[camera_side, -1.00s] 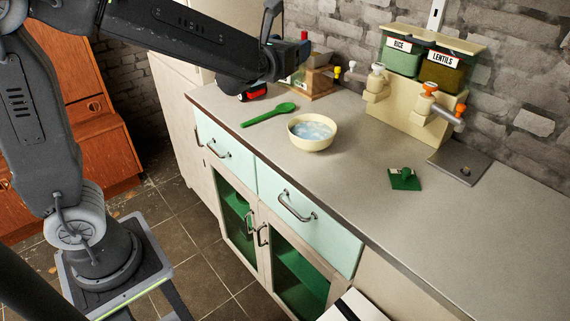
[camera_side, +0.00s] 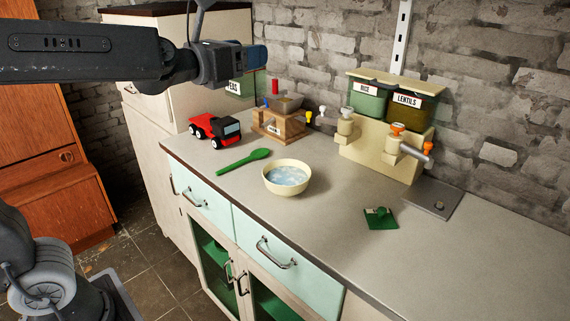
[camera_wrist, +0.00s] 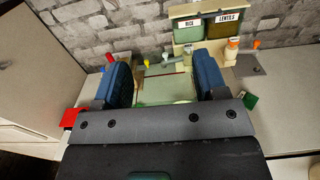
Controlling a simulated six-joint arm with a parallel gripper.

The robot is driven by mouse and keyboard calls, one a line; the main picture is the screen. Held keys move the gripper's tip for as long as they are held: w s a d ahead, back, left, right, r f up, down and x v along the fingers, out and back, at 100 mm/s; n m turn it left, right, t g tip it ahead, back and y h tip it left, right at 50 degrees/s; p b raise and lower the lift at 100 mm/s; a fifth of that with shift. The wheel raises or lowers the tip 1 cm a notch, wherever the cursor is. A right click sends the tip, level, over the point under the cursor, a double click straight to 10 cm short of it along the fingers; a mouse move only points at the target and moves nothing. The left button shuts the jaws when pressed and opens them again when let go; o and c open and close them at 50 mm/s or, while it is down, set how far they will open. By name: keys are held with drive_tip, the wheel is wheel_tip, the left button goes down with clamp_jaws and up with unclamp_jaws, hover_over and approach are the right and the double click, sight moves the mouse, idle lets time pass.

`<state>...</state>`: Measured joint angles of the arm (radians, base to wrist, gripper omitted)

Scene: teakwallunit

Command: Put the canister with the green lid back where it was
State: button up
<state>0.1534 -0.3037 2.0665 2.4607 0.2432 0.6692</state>
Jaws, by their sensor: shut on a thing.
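A green canister (camera_side: 243,87) with a white label hangs from my gripper (camera_side: 252,57), well above the counter. Only the end of its label can be read, "EAS". In the wrist view, the canister's pale, green-edged top (camera_wrist: 168,90) lies between the two blue fingers of my gripper (camera_wrist: 165,82). My gripper is shut on it. In the side view, the gripper hides the top of the canister. A cream rack (camera_side: 382,150) holds the RICE container (camera_side: 367,102) and the LENTILS container (camera_side: 409,115), side by side. A wooden stand (camera_side: 280,126) with a grey hopper is below and right of my gripper.
A red toy truck (camera_side: 214,130), a green spoon (camera_side: 242,161) and a cream bowl (camera_side: 287,178) are on the counter (camera_side: 330,215). A dark green piece (camera_side: 380,218) and a grey plate (camera_side: 430,198) lie right. The brick wall stands behind. The counter's right end is clear.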

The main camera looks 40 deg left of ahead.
sight(262, 90)
drive_tip(key=w+d+f, duration=0.1)
drive_tip(key=f, duration=0.1)
drive_tip(key=d+f, duration=0.1)
drive_tip(key=f, duration=0.1)
drive_tip(key=w+d+f, duration=0.1)
drive_tip(key=f, duration=0.1)
drive_tip(key=shift+w+f, duration=0.3)
drive_tip(key=shift+f, duration=0.05)
drive_tip(key=shift+w+d+f, duration=0.35)
drive_tip(key=shift+d+f, duration=2.45)
drive_tip(key=shift+f, duration=0.5)
drive_tip(key=shift+w+d+f, duration=0.3)
drive_tip(key=shift+d+f, duration=2.45)
drive_tip(key=shift+f, duration=0.6)
drive_tip(key=shift+w+d+f, duration=0.35)
drive_tip(key=shift+d+f, duration=2.45)
drive_tip(key=shift+f, duration=0.5)
drive_tip(key=shift+f, duration=0.15)
drive_tip(key=o, duration=1.2)
